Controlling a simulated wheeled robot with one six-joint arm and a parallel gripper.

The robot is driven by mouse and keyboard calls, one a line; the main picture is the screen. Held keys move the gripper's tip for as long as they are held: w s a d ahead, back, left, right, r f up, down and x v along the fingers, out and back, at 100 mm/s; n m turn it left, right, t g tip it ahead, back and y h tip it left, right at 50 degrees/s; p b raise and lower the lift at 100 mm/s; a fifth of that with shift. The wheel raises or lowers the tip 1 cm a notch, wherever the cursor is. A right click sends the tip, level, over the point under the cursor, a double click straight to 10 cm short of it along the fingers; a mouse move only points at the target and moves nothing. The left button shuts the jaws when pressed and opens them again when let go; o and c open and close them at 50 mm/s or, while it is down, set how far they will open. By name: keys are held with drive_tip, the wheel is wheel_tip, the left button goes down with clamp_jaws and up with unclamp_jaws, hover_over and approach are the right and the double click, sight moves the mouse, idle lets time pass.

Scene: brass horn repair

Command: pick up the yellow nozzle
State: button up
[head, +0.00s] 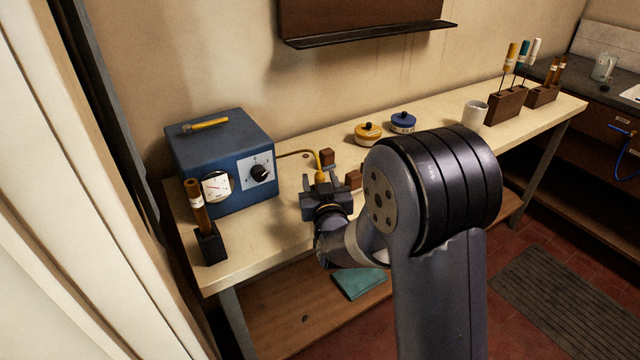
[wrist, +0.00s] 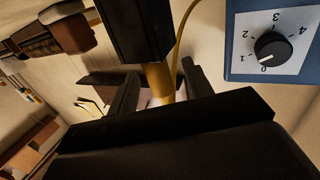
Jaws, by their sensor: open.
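The yellow nozzle (head: 319,160) shows at the tip of a yellow cable that runs from the blue box (head: 221,160). My gripper (head: 322,188) is at the nozzle, over the bench, and hides its lower part in the head view. In the wrist view the nozzle (wrist: 157,80) lies between the two open fingers of my gripper (wrist: 158,92). Whether either finger touches it, I cannot tell. A dark block (wrist: 137,28) hides part of the nozzle there.
Brown wooden blocks (head: 353,179) are close beside my gripper. A yellow tin (head: 368,133), a blue tin (head: 403,122) and a white mug (head: 474,114) stand farther right on the bench (head: 262,245). A dark holder (head: 210,244) with a brown stick is at the front left.

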drive_tip(key=shift+w, duration=0.2)
drive_tip(key=shift+c, duration=0.5)
clamp_jaws()
wheel_tip(320, 180, up, 10)
drive_tip(key=shift+f, duration=0.2)
wheel_tip(320, 180, down, 2)
drive_tip(key=n+g+y+b, duration=0.1)
drive_tip(key=b, duration=0.2)
drive_tip(key=shift+w+d+y+b, duration=0.1)
drive_tip(key=shift+w+y+b, duration=0.05)
drive_tip(key=shift+y+b, duration=0.2)
drive_tip(key=shift+y, duration=0.25)
drive_tip(key=shift+w+f+n+g+y, duration=0.15)
drive_tip(key=shift+f+n+g+y, duration=0.3)
drive_tip(key=shift+f+g, duration=0.2)
